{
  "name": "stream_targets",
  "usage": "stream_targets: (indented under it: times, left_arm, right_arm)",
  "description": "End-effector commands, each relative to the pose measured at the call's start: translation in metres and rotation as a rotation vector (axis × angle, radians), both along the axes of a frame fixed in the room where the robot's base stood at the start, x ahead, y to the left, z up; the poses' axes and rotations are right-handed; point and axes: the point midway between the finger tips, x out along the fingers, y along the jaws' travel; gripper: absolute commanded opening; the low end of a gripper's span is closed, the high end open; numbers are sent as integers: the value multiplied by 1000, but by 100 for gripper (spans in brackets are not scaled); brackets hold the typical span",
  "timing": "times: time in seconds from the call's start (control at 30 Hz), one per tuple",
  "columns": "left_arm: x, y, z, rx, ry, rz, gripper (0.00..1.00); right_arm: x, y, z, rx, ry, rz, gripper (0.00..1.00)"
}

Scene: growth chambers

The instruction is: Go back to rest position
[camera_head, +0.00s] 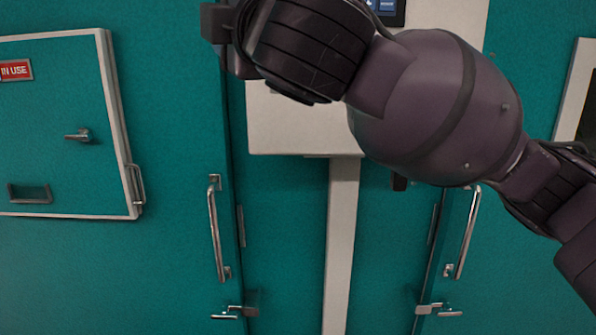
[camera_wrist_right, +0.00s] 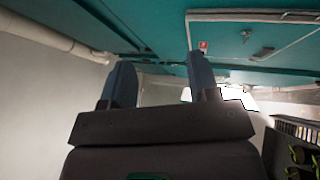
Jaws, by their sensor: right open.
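My right arm comes in from the right edge of the head view and reaches up across the upper middle, in front of the chamber doors. Its gripper lies outside or at the edge of that view. In the right wrist view my right gripper (camera_wrist_right: 164,85) shows with its two dark fingers apart and nothing between them. My left arm and left gripper are not in either view.
Teal chamber doors (camera_head: 285,225) with metal handles (camera_head: 216,230) stand ahead. A framed hatch (camera_head: 60,120) with an "IN USE" sign (camera_head: 15,70) is at left. A pale control box (camera_head: 300,128) is partly behind my arm. A rack (camera_wrist_right: 297,130) stands at the right in the wrist view.

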Motion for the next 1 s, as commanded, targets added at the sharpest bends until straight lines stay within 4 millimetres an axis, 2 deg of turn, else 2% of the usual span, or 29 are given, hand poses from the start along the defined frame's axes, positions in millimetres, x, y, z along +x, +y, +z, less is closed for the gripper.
stream_targets:
  times: [0.23,0.47,0.77,1.0]
  left_arm:
    - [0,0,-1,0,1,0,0]
    - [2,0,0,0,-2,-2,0]
    - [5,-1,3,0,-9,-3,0]
    - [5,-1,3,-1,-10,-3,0]
  right_arm:
    - [30,-9,-36,240,135,197,55]
    - [64,-36,-89,452,267,290,55]
    - [99,-87,-178,702,416,307,55]
    - [112,-137,-265,877,517,249,55]
